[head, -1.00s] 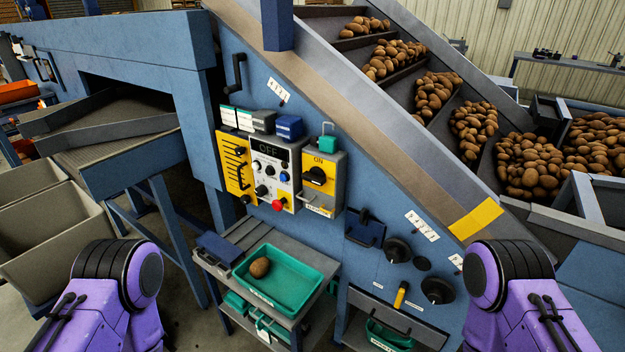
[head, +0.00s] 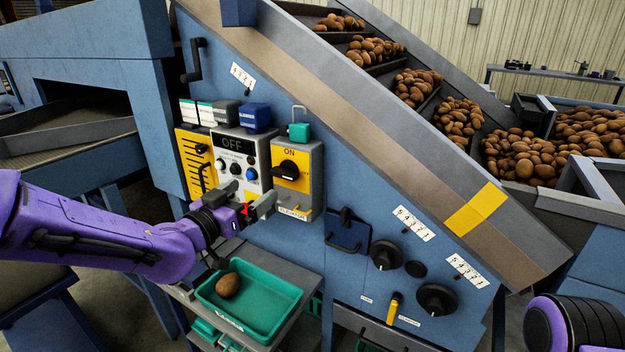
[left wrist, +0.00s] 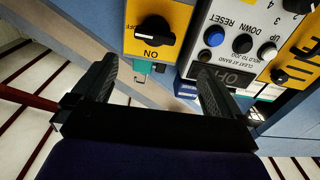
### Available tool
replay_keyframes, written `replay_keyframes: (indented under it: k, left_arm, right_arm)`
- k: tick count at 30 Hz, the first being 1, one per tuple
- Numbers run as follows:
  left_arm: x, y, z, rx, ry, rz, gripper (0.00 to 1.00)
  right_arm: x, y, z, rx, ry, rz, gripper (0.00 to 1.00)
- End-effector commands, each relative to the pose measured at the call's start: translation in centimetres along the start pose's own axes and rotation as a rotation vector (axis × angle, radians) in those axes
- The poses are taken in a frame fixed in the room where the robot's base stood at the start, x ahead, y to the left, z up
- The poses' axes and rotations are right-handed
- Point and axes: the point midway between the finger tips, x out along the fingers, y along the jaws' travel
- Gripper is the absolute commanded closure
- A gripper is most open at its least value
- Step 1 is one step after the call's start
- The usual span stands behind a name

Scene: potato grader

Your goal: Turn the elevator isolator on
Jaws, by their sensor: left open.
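The elevator isolator (head: 290,168) is a yellow-fronted box with a black rotary knob and an ON label above it. In the left wrist view the isolator (left wrist: 155,28) appears upside down, and its knob handle lies roughly crosswise. My left gripper (head: 256,200) is open and empty, in front of the panel, just below and left of the knob in the head view. In the left wrist view the knob sits beyond and between the two fingers, apart from them. My right gripper is out of view; only a part of my right arm shows at lower right.
A control panel (head: 236,146) reading OFF, with buttons, adjoins the isolator on its left. A teal padlock (head: 299,132) is at the isolator's top. A green tray (head: 275,295) with a potato (head: 228,285) stands below.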

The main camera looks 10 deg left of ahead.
Motion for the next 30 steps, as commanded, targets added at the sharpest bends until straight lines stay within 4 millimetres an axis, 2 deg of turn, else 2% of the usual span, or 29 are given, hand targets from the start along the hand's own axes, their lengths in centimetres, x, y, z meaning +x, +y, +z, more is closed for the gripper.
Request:
replay_keyframes:
  k: [5, 12, 15, 20, 27, 28, 30]
  left_arm:
    - [2.2, 1.0, 0.2, 0.043, -0.017, 0.033, 0.0]
    - [7.9, 1.6, 0.3, 0.04, -0.016, 0.04, 0.0]
    - [9.6, 1.6, 0.3, 0.038, -0.017, 0.038, 0.0]
    - [11.0, 1.6, 0.5, 0.037, -0.016, 0.036, 0.0]
    - [11.2, 1.6, 0.5, 0.037, -0.015, 0.035, 0.0]
    - [11.2, 1.6, 0.5, 0.037, -0.015, 0.035, 0.03]
    - [11.2, 1.5, 0.5, 0.037, -0.016, 0.035, 0.26]
  right_arm:
    - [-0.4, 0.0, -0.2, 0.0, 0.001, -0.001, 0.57]
    - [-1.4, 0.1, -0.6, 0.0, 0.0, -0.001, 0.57]
    - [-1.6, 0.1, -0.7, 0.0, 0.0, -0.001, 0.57]
    - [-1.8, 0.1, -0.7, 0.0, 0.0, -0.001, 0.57]
    - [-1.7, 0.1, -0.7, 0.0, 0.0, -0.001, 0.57]
    - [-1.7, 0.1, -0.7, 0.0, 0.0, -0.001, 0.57]
    - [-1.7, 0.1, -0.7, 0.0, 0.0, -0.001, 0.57]
